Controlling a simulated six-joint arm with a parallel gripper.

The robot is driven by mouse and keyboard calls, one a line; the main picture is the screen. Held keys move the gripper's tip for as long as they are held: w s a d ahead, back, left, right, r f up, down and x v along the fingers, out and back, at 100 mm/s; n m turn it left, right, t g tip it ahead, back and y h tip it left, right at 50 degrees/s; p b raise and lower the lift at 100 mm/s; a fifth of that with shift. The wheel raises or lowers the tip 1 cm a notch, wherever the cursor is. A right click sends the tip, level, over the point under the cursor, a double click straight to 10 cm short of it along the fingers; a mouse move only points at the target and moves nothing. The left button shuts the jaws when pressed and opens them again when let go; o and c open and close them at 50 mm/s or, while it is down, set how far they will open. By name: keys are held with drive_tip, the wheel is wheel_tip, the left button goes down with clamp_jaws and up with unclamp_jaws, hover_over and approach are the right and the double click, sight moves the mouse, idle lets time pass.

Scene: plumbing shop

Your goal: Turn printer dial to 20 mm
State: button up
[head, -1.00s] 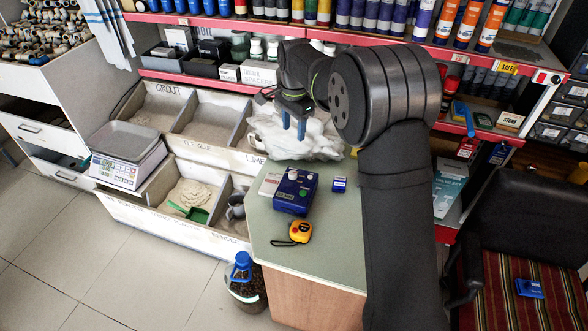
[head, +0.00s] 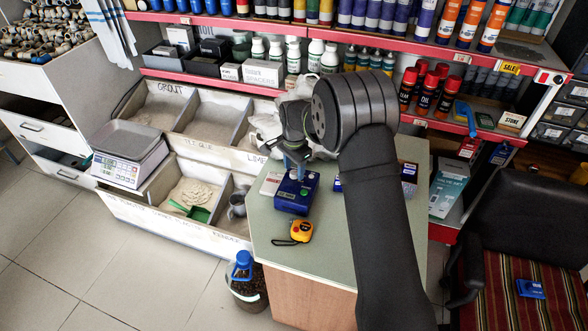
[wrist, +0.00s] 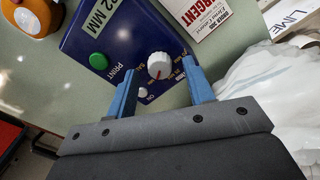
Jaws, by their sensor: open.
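The blue label printer (head: 291,197) lies on the green-topped counter. In the wrist view the printer (wrist: 125,45) shows a white dial (wrist: 159,65), a green button marked PRINT (wrist: 98,61), a small white knob and a strip reading what looks like "32 MM". The scale around the dial is too small to read. My gripper (head: 295,170) is over the printer's far edge, pointing down. In the wrist view its blue fingers (wrist: 160,90) are apart and empty, one to each side of the dial and a little short of it. Contact with the dial cannot be seen.
A yellow tape measure (head: 300,231) lies in front of the printer. A card reading URGENT (wrist: 200,15) lies beside it. A crumpled white bag (wrist: 270,85) is close by my right finger. Bins with a scale stand at left, and shelves of bottles behind.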

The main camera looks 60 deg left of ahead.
drive_tip(key=shift+f, duration=0.5)
drive_tip(key=shift+c, duration=0.2)
drive_tip(key=c, duration=1)
drive_tip(key=shift+o, duration=0.2)
